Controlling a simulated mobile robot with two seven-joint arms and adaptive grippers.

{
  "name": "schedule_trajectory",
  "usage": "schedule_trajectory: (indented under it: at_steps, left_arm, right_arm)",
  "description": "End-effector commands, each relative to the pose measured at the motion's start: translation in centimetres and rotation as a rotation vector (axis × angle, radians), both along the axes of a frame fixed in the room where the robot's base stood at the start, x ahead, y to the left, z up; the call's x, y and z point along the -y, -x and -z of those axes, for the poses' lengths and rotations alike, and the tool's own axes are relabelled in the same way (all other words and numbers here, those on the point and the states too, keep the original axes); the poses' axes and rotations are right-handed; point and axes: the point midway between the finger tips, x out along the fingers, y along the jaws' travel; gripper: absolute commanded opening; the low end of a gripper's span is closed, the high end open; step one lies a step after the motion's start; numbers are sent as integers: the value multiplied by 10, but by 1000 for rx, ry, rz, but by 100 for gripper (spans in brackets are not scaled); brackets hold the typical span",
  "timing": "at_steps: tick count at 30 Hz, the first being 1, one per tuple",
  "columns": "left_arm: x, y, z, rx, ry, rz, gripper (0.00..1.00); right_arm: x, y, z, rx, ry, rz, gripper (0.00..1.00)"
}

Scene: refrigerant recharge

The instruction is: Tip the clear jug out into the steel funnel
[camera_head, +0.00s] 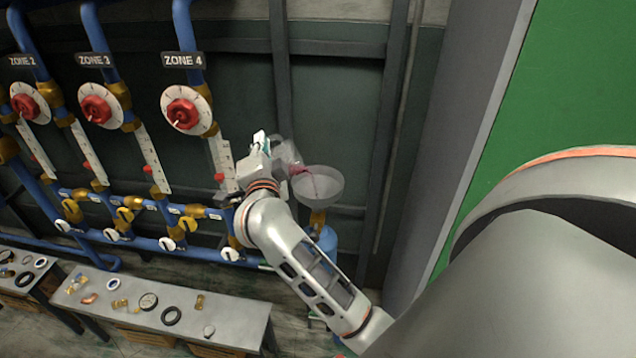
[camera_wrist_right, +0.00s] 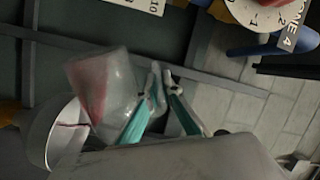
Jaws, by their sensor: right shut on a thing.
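The clear jug (camera_head: 287,154) is tilted beside and partly over the rim of the steel funnel (camera_head: 325,187). In the right wrist view the jug (camera_wrist_right: 112,82) has pinkish-red liquid along its funnel side, and a thin red streak runs into the funnel (camera_wrist_right: 62,140). My right gripper (camera_head: 266,146) is shut on the jug at its handle side. Its teal fingers also show in the right wrist view (camera_wrist_right: 163,84), with the grip partly hidden. The funnel sits above a brass fitting and a blue cylinder (camera_head: 322,240). My left gripper is not in view.
Blue pipes, red-knobbed dials (camera_head: 183,110) and white scales line the wall at left. A grey bench (camera_head: 235,311) with several small parts stands below. A grey post (camera_head: 462,120) and a green panel (camera_head: 570,90) are at right.

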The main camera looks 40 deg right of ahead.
Motion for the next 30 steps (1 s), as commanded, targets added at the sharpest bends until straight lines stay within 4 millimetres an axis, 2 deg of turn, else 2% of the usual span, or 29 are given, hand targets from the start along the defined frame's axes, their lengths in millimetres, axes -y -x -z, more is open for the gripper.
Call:
schedule_trajectory:
  at_steps: [1, 12, 30]
  left_arm:
    - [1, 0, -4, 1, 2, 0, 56]
    - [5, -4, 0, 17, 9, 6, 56]
    - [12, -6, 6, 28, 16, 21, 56]
  right_arm:
    - [0, 0, -5, 2, -1, 0, 0]
    - [2, 1, 1, 17, -20, 0, 0]
    - [6, 4, -4, 44, -68, 1, 0]
